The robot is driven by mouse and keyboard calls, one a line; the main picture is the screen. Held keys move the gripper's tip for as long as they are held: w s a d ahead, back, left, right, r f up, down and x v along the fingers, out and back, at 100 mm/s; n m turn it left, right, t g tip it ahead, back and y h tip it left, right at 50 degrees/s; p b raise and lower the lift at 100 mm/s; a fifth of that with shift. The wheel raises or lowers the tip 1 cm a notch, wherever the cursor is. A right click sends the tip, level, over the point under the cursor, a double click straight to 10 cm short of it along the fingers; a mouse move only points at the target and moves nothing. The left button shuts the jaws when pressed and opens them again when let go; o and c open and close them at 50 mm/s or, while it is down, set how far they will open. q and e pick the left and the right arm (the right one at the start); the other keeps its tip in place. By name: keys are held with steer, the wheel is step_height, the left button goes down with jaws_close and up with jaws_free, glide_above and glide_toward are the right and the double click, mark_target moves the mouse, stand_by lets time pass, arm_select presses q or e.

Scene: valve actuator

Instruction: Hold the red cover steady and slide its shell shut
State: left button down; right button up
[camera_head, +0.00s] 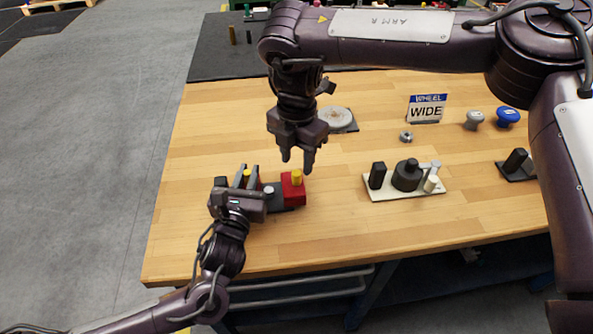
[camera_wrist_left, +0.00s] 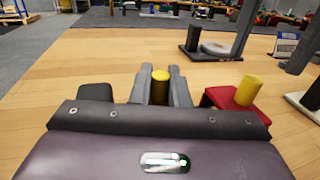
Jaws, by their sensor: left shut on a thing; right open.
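A red block (camera_head: 293,190) with an upright yellow post (camera_head: 297,177) stands at the right end of a dark base (camera_head: 283,202). My left gripper (camera_head: 247,177) is shut on a second yellow post, at the base's left end; this post shows between the fingers in the left wrist view (camera_wrist_left: 160,88). A little red shows beside the left gripper, but its body hides most of what is under that post. The red block also shows in the left wrist view (camera_wrist_left: 232,101), right of the gripper. My right gripper (camera_head: 297,163) is open and empty, pointing down just above the red block's post.
A pale plate (camera_head: 400,193) with black and white posts lies to the right. Behind are a round grey disc (camera_head: 337,118), a small metal ring (camera_head: 406,136), a WIDE sign (camera_head: 426,108) and two knobs. The wooden table's front left is clear.

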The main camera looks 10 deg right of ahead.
mark_target(297, 172)
steer(key=shift+f, duration=2.4)
jaws_close()
